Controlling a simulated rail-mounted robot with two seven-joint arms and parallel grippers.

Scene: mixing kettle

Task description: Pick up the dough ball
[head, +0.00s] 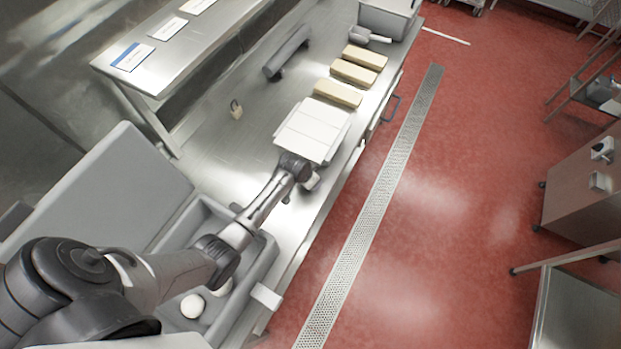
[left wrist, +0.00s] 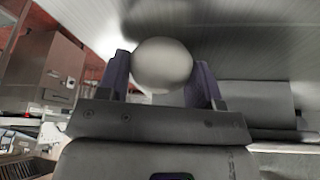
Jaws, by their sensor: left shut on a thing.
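A pale round dough ball (left wrist: 162,64) sits between the two fingers of my left gripper (left wrist: 161,80) in the left wrist view. The fingers are shut on it, one on each side. In the head view my left arm reaches from the lower left across a grey bin (head: 262,262), and the left gripper (head: 306,184) is beside the near edge of a white board (head: 312,130). There the wrist hides most of the gripper and the held ball. More white dough balls (head: 192,306) lie in the bin under my arm. My right gripper is not in view.
The steel table (head: 232,140) carries the board, several tan blocks (head: 353,72), a dark grey cylinder (head: 286,54) and a grey container (head: 388,18) at the far end. A raised shelf (head: 172,50) runs along the left. Red floor lies to the right.

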